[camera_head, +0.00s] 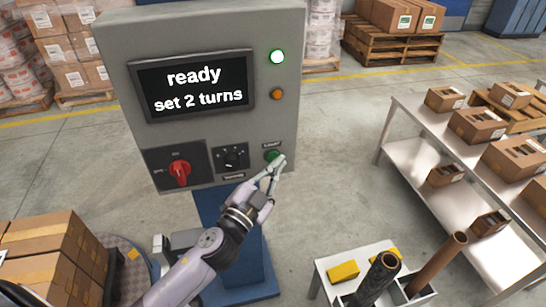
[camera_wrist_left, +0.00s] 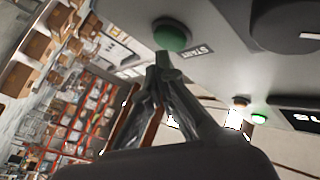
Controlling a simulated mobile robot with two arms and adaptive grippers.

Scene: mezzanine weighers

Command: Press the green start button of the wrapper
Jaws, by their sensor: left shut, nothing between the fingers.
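The green start button (camera_head: 272,155) sits at the lower right of the grey control panel (camera_head: 120,80), and its lower part is hidden by my left gripper in the head view. My left gripper (camera_head: 279,160) is shut and empty, its fingertips at or just in front of the button. In the left wrist view the green button (camera_wrist_left: 172,35) with a START label (camera_wrist_left: 202,50) shows just beyond the shut fingertips (camera_wrist_left: 162,62). I cannot tell if they touch it. The screen (camera_head: 193,85) reads "ready, set 2 turns". My right gripper is not in view.
Left of the button are a black knob (camera_head: 231,158) and a red switch (camera_head: 179,171). A lit lamp (camera_head: 277,57) and an orange lamp (camera_head: 277,94) are above. A loaded pallet (camera_head: 45,262) stands lower left. A metal table (camera_head: 415,130) with boxes is at right.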

